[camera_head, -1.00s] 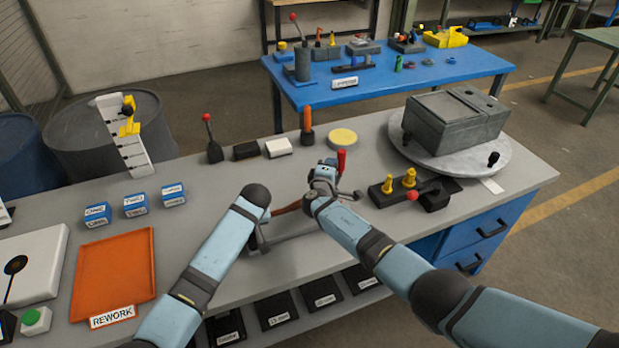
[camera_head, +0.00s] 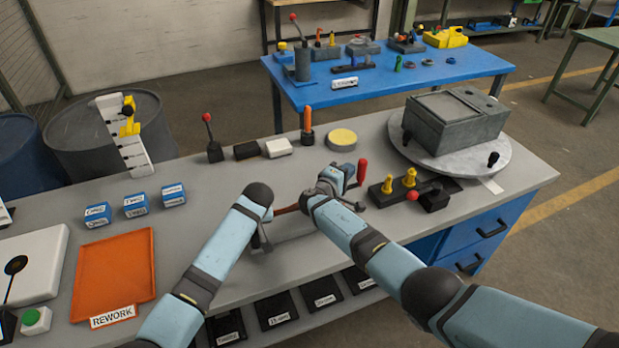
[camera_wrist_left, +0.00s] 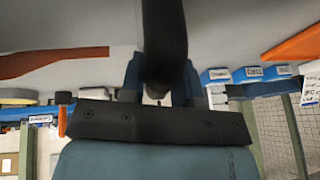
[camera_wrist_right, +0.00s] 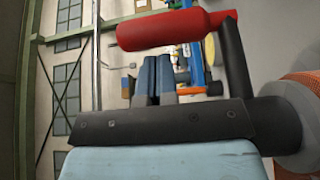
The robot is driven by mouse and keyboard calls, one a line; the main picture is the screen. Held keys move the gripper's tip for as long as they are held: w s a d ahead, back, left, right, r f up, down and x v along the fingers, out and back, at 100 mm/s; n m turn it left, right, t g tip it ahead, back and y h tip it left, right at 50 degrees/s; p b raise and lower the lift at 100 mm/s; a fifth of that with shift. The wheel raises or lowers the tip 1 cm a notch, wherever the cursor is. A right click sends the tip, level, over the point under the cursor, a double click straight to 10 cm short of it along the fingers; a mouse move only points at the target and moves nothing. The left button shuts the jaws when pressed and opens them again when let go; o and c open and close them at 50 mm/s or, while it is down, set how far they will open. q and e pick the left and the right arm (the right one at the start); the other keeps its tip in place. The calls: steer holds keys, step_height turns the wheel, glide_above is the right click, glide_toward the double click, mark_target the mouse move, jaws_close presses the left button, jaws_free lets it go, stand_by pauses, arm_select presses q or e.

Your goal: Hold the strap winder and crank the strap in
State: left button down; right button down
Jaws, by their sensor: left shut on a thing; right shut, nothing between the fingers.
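The strap winder is largely hidden behind my arms in the head view. Its red crank handle (camera_head: 362,172) stands upright on the right. The reddish strap (camera_head: 287,210) shows between my arms, and also in the left wrist view (camera_wrist_left: 50,60). My left gripper (camera_wrist_left: 160,95) is shut on a dark bar of the winder (camera_wrist_left: 163,35). My right gripper (camera_wrist_right: 154,80) is shut and empty beside the red handle (camera_wrist_right: 175,30) and dark crank arm (camera_wrist_right: 236,65); I cannot tell whether it touches them. An orange coil (camera_wrist_right: 303,85) shows beside a grey hub.
A black block with yellow knobs (camera_head: 394,186) stands close right of the winder. A turntable (camera_head: 470,168) carries a grey box. A yellow disc (camera_head: 342,137) and a white block (camera_head: 279,147) lie behind. An orange tray (camera_head: 140,250) is at left, with free bench between.

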steer(key=shift+s+d+r+m+g+h, duration=0.1)
steer(key=shift+s+d+m+g+h, duration=0.1)
steer(key=shift+d+m+g+h, duration=0.95)
steer(key=shift+d+n, duration=0.15)
steer(key=shift+n, duration=0.1)
stand_by(0.4)
steer(key=shift+t+y, duration=0.25)
steer(key=v, duration=0.9)
steer(key=shift+w+a, duration=0.2)
steer(key=shift+a, duration=0.25)
steer(key=c, duration=1.8)
jaws_free()
